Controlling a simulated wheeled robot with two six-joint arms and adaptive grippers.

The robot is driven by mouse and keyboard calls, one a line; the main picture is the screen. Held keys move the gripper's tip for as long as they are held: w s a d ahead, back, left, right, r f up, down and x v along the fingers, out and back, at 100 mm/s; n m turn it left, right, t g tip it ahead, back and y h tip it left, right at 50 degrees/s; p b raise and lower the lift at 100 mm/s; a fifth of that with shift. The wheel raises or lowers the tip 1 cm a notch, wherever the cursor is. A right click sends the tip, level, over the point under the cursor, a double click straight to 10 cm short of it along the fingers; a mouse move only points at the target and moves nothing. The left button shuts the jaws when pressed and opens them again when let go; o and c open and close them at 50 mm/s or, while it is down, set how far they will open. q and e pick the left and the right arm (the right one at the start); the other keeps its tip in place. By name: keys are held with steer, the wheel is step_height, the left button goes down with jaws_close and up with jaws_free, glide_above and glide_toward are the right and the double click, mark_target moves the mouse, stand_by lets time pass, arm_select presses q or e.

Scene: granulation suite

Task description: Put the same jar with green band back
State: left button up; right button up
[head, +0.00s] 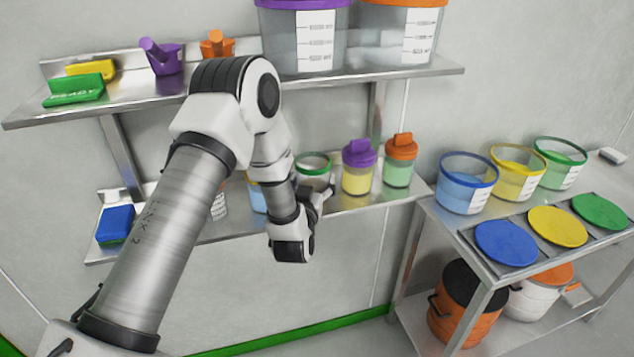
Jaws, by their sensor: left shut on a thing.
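The jar with green band (313,162) is at the lower wall shelf (352,209), left of the jar with the purple lid. It looks upright, with a green ring at its top and a pale body. My left gripper (322,196) is shut on it from the front, and the gripper and wrist hide its lower part. I cannot tell whether its base touches the shelf. My right gripper is not in view.
A purple-lidded jar (358,172) and an orange-lidded jar (399,165) stand close on the right. A bluish jar (257,195) is partly hidden on the left. The upper shelf (400,75) overhangs with large tubs. A steel table (450,224) with buckets stands right.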

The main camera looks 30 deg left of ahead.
arm_select(q)
steer(key=shift+w+a+f, duration=0.2)
steer(key=shift+w+f, duration=0.05)
steer(key=shift+w, duration=0.25)
steer(key=shift+s, duration=0.1)
steer(key=o, duration=1.5)
steer(key=shift+s+d+r, duration=0.1)
steer(key=shift+s+r, duration=0.15)
steer(key=shift+s, duration=0.1)
steer(key=shift+s+d+r, duration=0.1)
steer(key=shift+s+r, duration=0.1)
steer(key=shift+w+f, duration=0.3)
steer(key=b+v, duration=0.2)
steer(key=v, duration=1)
steer(key=shift+r, duration=0.15)
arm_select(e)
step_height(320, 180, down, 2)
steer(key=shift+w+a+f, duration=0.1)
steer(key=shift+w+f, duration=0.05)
